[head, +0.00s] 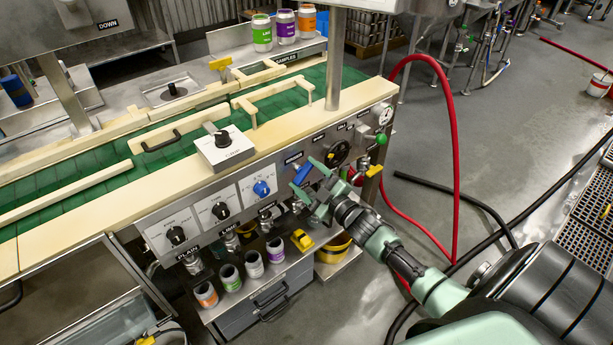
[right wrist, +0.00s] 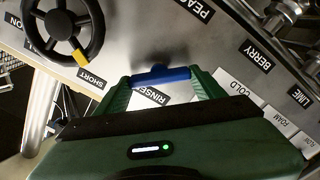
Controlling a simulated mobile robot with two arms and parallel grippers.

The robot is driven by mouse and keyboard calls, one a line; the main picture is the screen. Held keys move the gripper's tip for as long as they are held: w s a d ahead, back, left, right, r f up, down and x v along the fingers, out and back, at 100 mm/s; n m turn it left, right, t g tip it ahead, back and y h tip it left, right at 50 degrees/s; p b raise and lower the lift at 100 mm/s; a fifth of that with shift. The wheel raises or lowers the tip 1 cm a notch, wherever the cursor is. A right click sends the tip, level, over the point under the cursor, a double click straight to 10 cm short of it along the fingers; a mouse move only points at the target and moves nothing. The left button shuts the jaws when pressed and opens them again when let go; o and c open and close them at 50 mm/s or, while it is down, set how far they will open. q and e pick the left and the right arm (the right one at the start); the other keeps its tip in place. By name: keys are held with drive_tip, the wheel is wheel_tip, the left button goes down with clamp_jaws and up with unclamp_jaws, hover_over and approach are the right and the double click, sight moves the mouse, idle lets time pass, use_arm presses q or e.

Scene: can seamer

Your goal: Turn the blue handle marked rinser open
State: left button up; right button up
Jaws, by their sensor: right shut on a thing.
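My right gripper (head: 318,186) is shut on the handle, coming from the right front. The label is partly covered by the gripper. My left gripper is not in view.
A black handwheel (right wrist: 66,28) with a yellow mark is close by. A blue knob (head: 261,188) and black knobs sit left on the panel. Several open cans (head: 254,264) stand on a shelf below. A red hose (head: 452,130) arches at the right.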

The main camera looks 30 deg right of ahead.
drive_tip(key=shift+n, duration=0.3)
drive_tip(key=o, duration=1.4)
drive_tip(key=shift+c, duration=0.2)
drive_tip(key=s, duration=0.7)
drive_tip(key=shift+s+d+b, duration=0.3)
drive_tip(key=shift+s+b, duration=0.05)
drive_tip(key=shift+s, duration=0.05)
